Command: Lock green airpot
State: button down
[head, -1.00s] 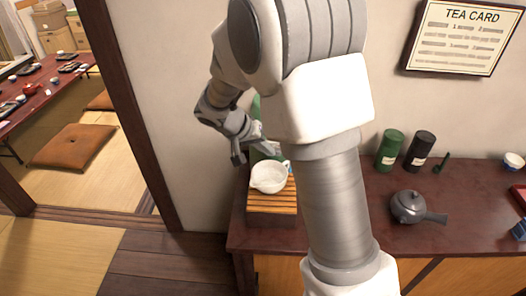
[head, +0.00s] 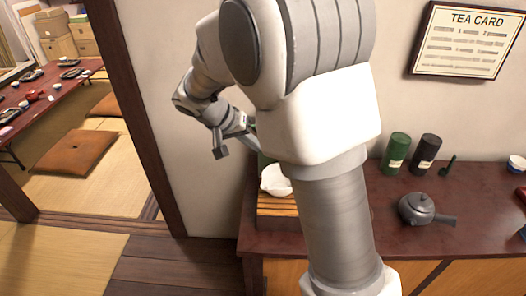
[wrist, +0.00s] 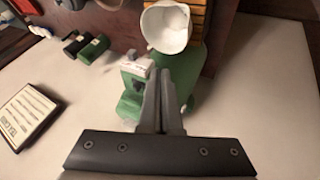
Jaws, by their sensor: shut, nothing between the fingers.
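The green airpot stands on the dark red counter, mostly hidden behind my arm in the head view, with a strip of green (head: 263,160) showing. In the wrist view its green body (wrist: 196,88) and a green part with a pale top (wrist: 132,88) show behind my fingers. A lock on it cannot be made out. My gripper (head: 230,140) is shut and empty, to the left of the airpot in the head view. In the wrist view my fingers (wrist: 159,72) overlap the airpot; contact cannot be told.
A white bowl (head: 275,181) sits on a slatted wooden stand (head: 277,208) in front of the airpot. Green (head: 396,152) and black (head: 425,153) canisters and a dark teapot (head: 416,208) stand to the right. A doorway post (head: 140,125) rises on the left.

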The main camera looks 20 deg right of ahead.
jog(key=v, duration=0.5)
jog(key=s+d+r+n+t+y+p, duration=0.1)
jog(key=s+r, duration=0.4)
jog(key=s, duration=0.7)
jog(key=s+d+r+n+t+y+p, duration=0.2)
jog(key=s+r+n+y+p, duration=0.2)
jog(key=s, duration=0.8)
jog(key=shift+s+r+y, duration=0.25)
jog(key=shift+r+y, duration=0.75)
jog(key=shift+r, duration=0.1)
jog(key=shift+d, duration=0.1)
